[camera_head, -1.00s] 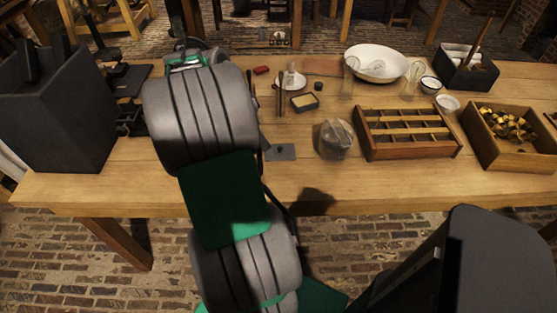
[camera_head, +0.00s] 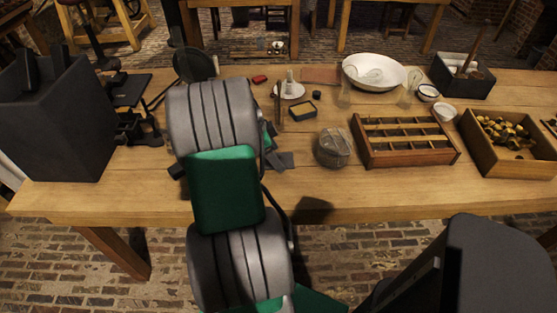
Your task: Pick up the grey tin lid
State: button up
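I cannot pick out the grey tin lid with certainty. A squat round grey container (camera_head: 333,147) stands near the middle of the workbench, left of the divided wooden tray; whether its top is a separate lid is too small to tell. A flat dark-grey piece (camera_head: 285,160) lies left of it, partly behind my arm. A dark round disc (camera_head: 193,64) shows at the back left, above my arm. My arm rises in front of the bench and hides the bench surface behind it. My gripper's fingers are hidden behind the arm.
The divided wooden tray (camera_head: 405,153) and a wooden box of brass pieces (camera_head: 490,158) stand to the right. A white bowl (camera_head: 394,79) and glass vessels are behind. A tall dark box (camera_head: 55,125) stands at left. The bench's front strip (camera_head: 400,195) is clear.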

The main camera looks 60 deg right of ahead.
jog(key=c, duration=1.1)
jog(key=shift+o, duration=0.2)
